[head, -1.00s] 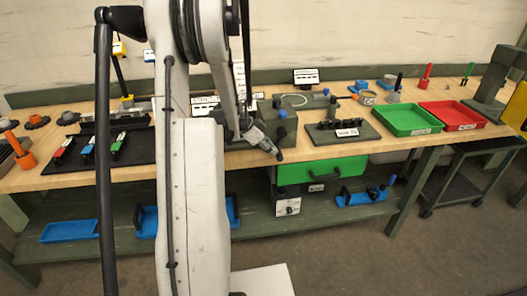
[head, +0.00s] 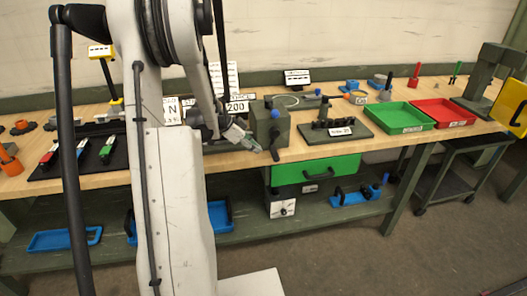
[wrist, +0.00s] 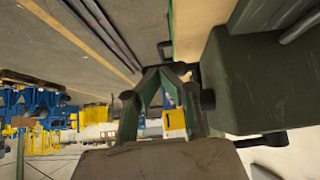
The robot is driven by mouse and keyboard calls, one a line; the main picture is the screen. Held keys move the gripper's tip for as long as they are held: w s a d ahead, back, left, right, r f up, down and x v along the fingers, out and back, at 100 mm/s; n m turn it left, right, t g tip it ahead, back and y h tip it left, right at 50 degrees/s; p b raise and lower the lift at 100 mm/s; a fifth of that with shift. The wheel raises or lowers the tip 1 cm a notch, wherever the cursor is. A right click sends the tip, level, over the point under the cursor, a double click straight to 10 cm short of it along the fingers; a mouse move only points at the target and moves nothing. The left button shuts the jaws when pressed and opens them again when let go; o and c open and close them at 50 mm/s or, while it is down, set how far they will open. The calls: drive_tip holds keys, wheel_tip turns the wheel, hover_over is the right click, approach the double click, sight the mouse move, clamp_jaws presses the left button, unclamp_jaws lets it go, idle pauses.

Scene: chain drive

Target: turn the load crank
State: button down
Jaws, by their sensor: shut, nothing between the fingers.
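A dark green box (head: 270,124) stands at the bench's front edge in the head view. In the wrist view the two green fingers (wrist: 165,72) converge, shut and empty. The box (wrist: 255,80) fills the right side there, with dark round parts beside the fingers.
Right of the box is a dark plate (head: 335,131) with upright pegs, then a green tray (head: 402,127) and a red tray (head: 450,120). A black mat (head: 78,165) with small coloured items lies left. A green drawer (head: 315,170) sits below the bench top.

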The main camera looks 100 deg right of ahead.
drive_tip(key=w+f+v, duration=0.1)
drive_tip(key=v, duration=0.8)
drive_tip(key=shift+w, duration=0.15)
